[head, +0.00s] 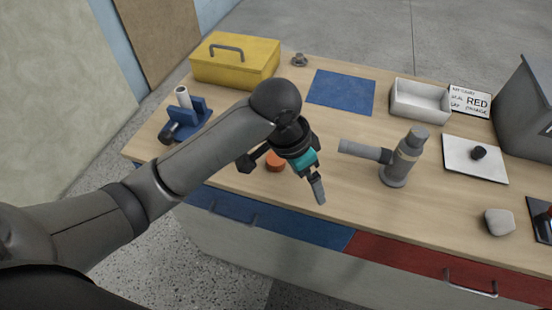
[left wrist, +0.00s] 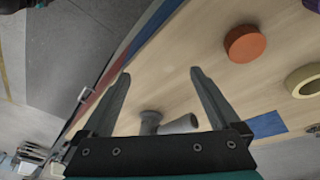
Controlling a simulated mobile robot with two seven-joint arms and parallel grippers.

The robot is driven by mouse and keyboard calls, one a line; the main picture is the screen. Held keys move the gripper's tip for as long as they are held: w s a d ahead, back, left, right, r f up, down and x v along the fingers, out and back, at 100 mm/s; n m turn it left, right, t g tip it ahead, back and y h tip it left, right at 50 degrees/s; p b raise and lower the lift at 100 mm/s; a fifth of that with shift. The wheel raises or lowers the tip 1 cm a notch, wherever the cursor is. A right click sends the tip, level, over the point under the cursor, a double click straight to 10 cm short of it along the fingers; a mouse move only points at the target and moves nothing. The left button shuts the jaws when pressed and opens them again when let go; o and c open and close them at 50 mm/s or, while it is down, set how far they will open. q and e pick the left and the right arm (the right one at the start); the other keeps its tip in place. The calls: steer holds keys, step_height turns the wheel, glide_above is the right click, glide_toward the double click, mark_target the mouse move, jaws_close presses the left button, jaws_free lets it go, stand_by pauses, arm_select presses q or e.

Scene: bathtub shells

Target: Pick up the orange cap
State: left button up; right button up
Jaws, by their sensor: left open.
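The orange cap (head: 276,161) lies on the wooden workbench near its front edge, partly hidden by my left gripper in the head view. In the left wrist view the orange cap (left wrist: 245,43) is a round disc at the upper right, outside the fingers and to their right. My left gripper (head: 284,181) is open, with its fingers spread above the bench beside the cap. In the left wrist view the gap between its fingertips (left wrist: 160,75) is empty. My right gripper is not in view.
A grey pipe fitting (head: 394,166) stands right of my gripper. A cream ring (left wrist: 303,80) lies beyond the cap. A blue mat (head: 341,92), yellow toolbox (head: 235,60), white bin (head: 420,99) and blue holder (head: 187,122) are farther around the bench.

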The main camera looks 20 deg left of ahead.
arm_select(q)
steer(key=w+a+r+g+y, duration=0.1)
steer(key=w+a+r+y, duration=0.2)
steer(key=w+a+r, duration=0.6)
steer(key=b, duration=0.2)
glide_above(276, 158)
steer(key=f, duration=0.9)
steer(key=shift+s, duration=0.4)
steer(key=f, duration=0.3)
steer(key=f+b, duration=0.1)
steer(key=f, duration=0.1)
steer(key=shift+w, duration=0.35)
steer(key=c, duration=1.4)
